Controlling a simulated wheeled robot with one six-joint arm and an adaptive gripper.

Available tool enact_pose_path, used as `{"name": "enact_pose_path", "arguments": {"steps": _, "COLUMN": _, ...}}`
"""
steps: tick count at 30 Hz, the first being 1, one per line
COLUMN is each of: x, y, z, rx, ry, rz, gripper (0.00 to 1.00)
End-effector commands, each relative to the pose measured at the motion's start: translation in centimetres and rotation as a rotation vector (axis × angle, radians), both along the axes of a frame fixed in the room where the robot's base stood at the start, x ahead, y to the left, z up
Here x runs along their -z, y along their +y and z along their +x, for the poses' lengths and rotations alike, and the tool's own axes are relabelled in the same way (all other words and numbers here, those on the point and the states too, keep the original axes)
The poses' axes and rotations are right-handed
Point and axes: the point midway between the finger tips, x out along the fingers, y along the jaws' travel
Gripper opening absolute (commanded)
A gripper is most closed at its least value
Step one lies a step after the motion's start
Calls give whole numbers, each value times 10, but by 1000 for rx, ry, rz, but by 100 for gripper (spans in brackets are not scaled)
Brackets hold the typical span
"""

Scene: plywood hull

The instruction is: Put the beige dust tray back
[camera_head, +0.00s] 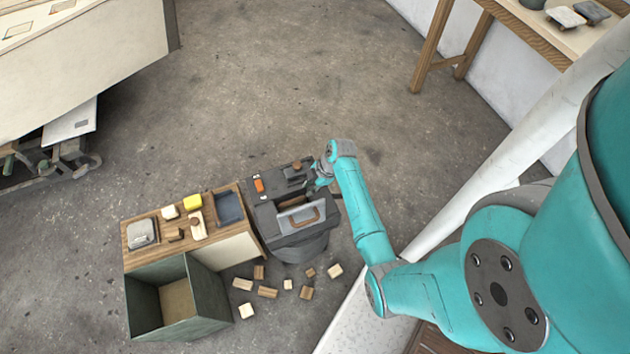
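I cannot make out the beige dust tray for certain. A dark grey machine (262,222) with an orange part on top stands beside a low wooden bench. A light grey piece with a brown handle (300,217) shows at the machine's front. My gripper (318,181) is small and dark at the machine's back right corner, partly hidden by my teal arm. Whether its fingers are open or shut, or touch the machine, I cannot tell.
The wooden bench (128,247) holds a grey box, a yellow block and several wooden pieces. A dark green open bin (200,295) with a tan inside stands before it. Several wood blocks (267,292) lie on the floor. The concrete floor behind is clear.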

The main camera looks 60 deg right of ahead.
Motion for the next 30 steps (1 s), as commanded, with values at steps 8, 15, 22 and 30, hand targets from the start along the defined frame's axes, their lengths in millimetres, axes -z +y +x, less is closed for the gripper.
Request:
{"name": "enact_pose_path", "arguments": {"steps": 8, "x": -37, "y": -11, "z": -13, "rx": 2, "ry": -1, "rz": -1, "gripper": 24}}
{"name": "enact_pose_path", "arguments": {"steps": 15, "x": -45, "y": -12, "z": -16, "rx": 1, "ry": 0, "rz": 0, "gripper": 24}}
{"name": "enact_pose_path", "arguments": {"steps": 22, "x": -44, "y": -12, "z": -15, "rx": 1, "ry": 0, "rz": 0, "gripper": 24}}
{"name": "enact_pose_path", "arguments": {"steps": 30, "x": -44, "y": -12, "z": -15, "rx": 1, "ry": 0, "rz": 0, "gripper": 24}}
